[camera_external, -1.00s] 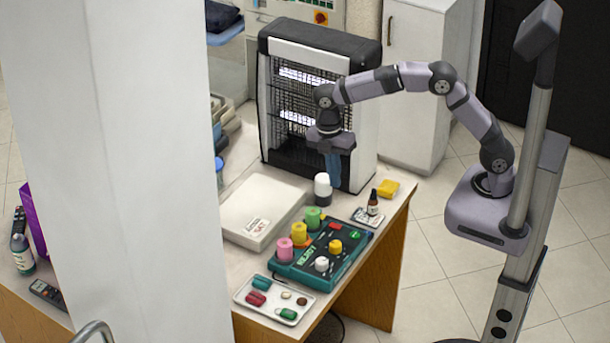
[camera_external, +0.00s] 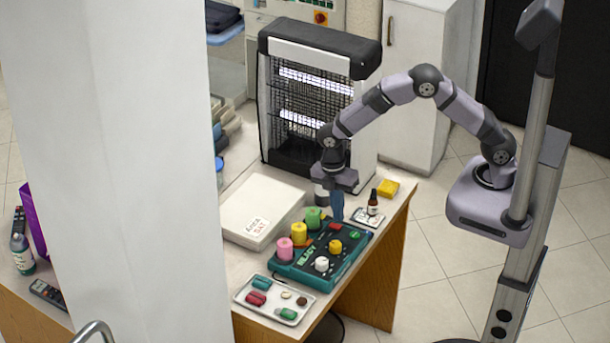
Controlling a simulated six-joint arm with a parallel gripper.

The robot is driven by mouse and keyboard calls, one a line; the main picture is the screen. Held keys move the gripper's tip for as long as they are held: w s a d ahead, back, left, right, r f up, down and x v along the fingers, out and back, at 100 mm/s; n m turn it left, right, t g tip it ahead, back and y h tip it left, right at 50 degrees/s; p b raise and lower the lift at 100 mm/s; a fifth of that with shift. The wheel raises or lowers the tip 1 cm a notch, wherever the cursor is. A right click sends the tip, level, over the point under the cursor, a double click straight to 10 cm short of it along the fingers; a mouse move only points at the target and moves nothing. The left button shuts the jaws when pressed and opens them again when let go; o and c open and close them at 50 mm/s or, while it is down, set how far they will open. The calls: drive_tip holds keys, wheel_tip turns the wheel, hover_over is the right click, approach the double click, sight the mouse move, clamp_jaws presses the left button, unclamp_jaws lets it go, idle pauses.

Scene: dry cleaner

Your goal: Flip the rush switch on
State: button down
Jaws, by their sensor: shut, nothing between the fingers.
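A teal control box (camera_external: 290,271) with a dark top lies on the table. It carries pink, yellow and green cylinders on its left side, and a red part, a green part, a yellow knob (camera_external: 335,246) and a white knob (camera_external: 321,264) on its top. I cannot tell which part is the rush switch; lettering on the box is too small to read surely. My gripper (camera_external: 337,217) has blue fingers, shut and empty, pointing down at the back edge of the box, near the red part (camera_external: 335,227). I cannot tell whether they touch it.
A white-and-black cylinder (camera_external: 321,194) stands just behind my gripper. A brown bottle (camera_external: 373,202) on a small tray and a yellow block (camera_external: 388,188) are to the right. A white case (camera_external: 262,208) lies left, a tray of spools (camera_external: 275,302) in front. A caged lamp unit (camera_external: 310,100) stands behind.

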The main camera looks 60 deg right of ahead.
sight(335, 226)
drive_tip(key=shift+s+f+p, duration=0.15)
drive_tip(key=shift+f+p, duration=0.15)
drive_tip(key=shift+f, duration=0.7)
drive_tip(key=shift+f, duration=0.1)
drive_tip(key=shift+s+f+b, duration=0.1)
drive_tip(key=shift+f+b, duration=0.2)
drive_tip(key=shift+b, duration=0.05)
drive_tip(key=shift+r, duration=0.15)
drive_tip(key=shift+w, duration=0.2)
drive_tip(key=shift+w, duration=0.7)
drive_tip(key=shift+s+r, duration=0.1)
drive_tip(key=shift+r, duration=0.05)
